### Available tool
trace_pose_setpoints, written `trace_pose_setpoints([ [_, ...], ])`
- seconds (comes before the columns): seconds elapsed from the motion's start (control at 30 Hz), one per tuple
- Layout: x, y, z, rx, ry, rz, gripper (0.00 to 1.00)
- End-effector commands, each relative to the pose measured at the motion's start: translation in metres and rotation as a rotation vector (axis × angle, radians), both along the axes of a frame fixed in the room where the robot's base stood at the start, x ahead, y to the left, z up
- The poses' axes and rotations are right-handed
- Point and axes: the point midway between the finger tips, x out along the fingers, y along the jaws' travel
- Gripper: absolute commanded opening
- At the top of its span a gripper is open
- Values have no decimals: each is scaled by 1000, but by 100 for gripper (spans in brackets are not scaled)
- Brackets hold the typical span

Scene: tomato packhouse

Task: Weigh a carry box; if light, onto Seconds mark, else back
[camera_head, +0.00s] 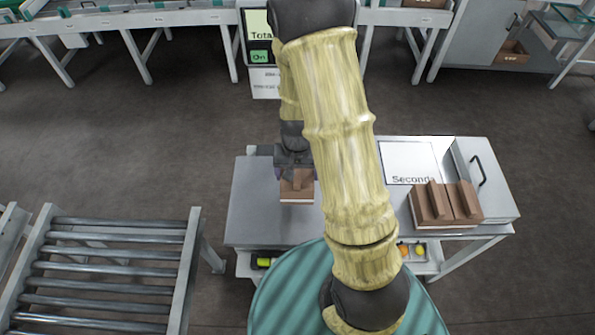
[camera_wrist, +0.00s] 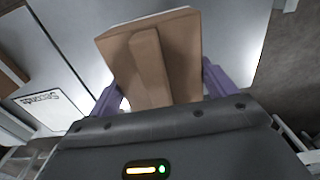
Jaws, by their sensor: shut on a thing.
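In the wrist view the same carry box (camera_wrist: 180,60) sits between my purple fingers (camera_wrist: 165,92). The box is over the grey scale plate (camera_head: 256,205); I cannot tell whether it touches. The scale display (camera_head: 259,38) shows "Total" and a green "On" label, partly hidden by my arm. The white Seconds mark (camera_head: 408,160) lies on the table to the right and is empty. It also shows in the wrist view (camera_wrist: 55,105).
A grey case with a handle (camera_head: 485,178) is at the table's right. A roller conveyor (camera_head: 105,265) is at the left. Small coloured items lie on a lower shelf (camera_head: 422,268).

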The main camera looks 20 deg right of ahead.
Motion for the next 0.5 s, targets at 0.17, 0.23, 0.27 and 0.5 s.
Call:
trace_pose_setpoints([
  [0.17, 0, 0, -19, 0, -1, 0, 56],
  [0.23, 0, 0, -24, 0, -1, 0, 56],
  [0.27, 0, 0, -27, 0, -1, 0, 56],
  [0.5, 0, 0, -45, 0, 1, -1, 56],
])
